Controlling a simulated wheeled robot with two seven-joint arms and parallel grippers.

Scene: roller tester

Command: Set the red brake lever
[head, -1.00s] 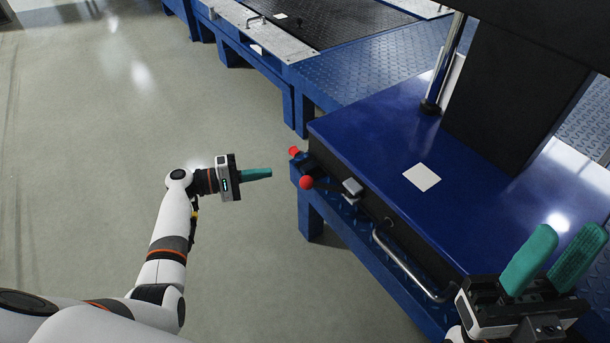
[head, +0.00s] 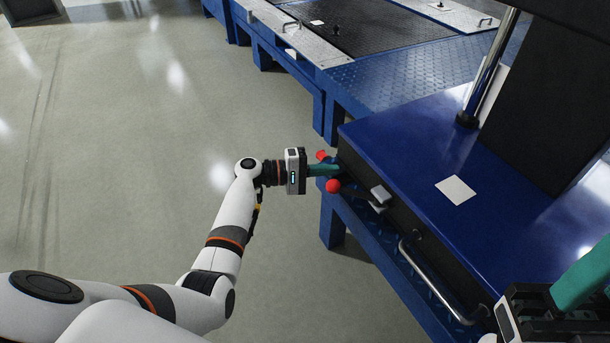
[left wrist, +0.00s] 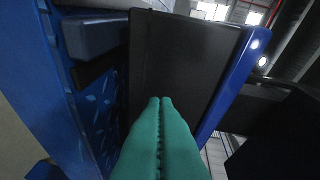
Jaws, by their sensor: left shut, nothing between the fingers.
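Two red ball knobs show at the near left corner of the blue machine in the head view: an upper one (head: 321,155) and a lower one (head: 333,186). I cannot tell which belongs to the brake lever, and their shafts are mostly hidden. My left gripper (head: 335,170) is shut and empty, its teal fingers pointing right between the knobs; contact is unclear. In the left wrist view the closed fingers (left wrist: 160,104) face a dark panel, and no red knob shows. My right gripper (head: 585,272) is at the lower right, partly cut off, its fingers apart a moment ago.
The blue machine top (head: 415,150) carries a white card (head: 455,190). A grey block (head: 380,195) and a metal handle bar (head: 430,280) stick out from its front side. A blue tread-plate platform (head: 400,80) lies behind. The floor at left is clear.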

